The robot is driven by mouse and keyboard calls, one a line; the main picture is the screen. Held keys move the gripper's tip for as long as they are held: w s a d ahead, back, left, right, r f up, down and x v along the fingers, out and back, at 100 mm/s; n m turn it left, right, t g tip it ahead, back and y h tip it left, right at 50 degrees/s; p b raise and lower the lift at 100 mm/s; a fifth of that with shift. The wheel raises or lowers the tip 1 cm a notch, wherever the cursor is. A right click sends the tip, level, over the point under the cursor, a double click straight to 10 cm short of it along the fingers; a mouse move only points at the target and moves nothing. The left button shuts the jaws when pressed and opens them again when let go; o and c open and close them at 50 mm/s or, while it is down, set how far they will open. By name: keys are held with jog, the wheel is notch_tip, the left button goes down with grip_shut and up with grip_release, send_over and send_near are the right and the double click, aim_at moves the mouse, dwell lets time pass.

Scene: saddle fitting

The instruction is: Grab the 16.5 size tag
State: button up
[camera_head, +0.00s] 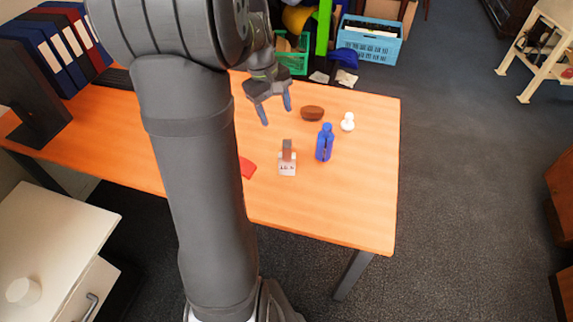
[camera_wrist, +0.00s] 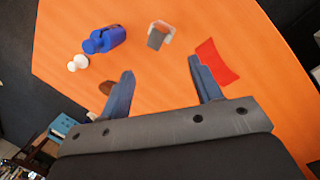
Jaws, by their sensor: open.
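A small white block with dark lettering, the size tag (camera_head: 287,168), lies on the orange table in the head view. The lettering looks like "16.5" but is too small to read surely. A brown-grey upright piece (camera_head: 287,150) stands at its back edge. In the wrist view the tag (camera_wrist: 166,27) shows pale at the top centre, with the grey-brown piece (camera_wrist: 156,39) in front of it. My gripper (camera_head: 277,109) is open and empty above the table, behind and left of the tag in the head view. In the wrist view its fingers (camera_wrist: 165,82) are apart with bare table between them.
A blue bottle (camera_head: 325,143) stands right of the tag. A brown oval object (camera_head: 312,113) and a white knobbed piece (camera_head: 348,122) lie farther back. A red flat item (camera_wrist: 217,62) lies left of the tag in the head view. The table's right front is clear.

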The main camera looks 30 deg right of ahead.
aim_at(287, 144)
jog(key=d+f+n, duration=0.1)
jog(key=f+n, duration=0.2)
jog(key=f, duration=0.2)
jog(key=s+d+f+n+h, duration=0.1)
jog(key=f+n, duration=0.2)
jog(key=f, duration=0.2)
jog(key=d+f+n+g+h, duration=0.1)
jog(key=f+n, duration=0.3)
jog(key=f, duration=0.1)
jog(key=shift+s+d+f, duration=0.1)
jog(key=shift+s+d, duration=0.1)
jog(key=shift+s, duration=0.2)
grip_shut()
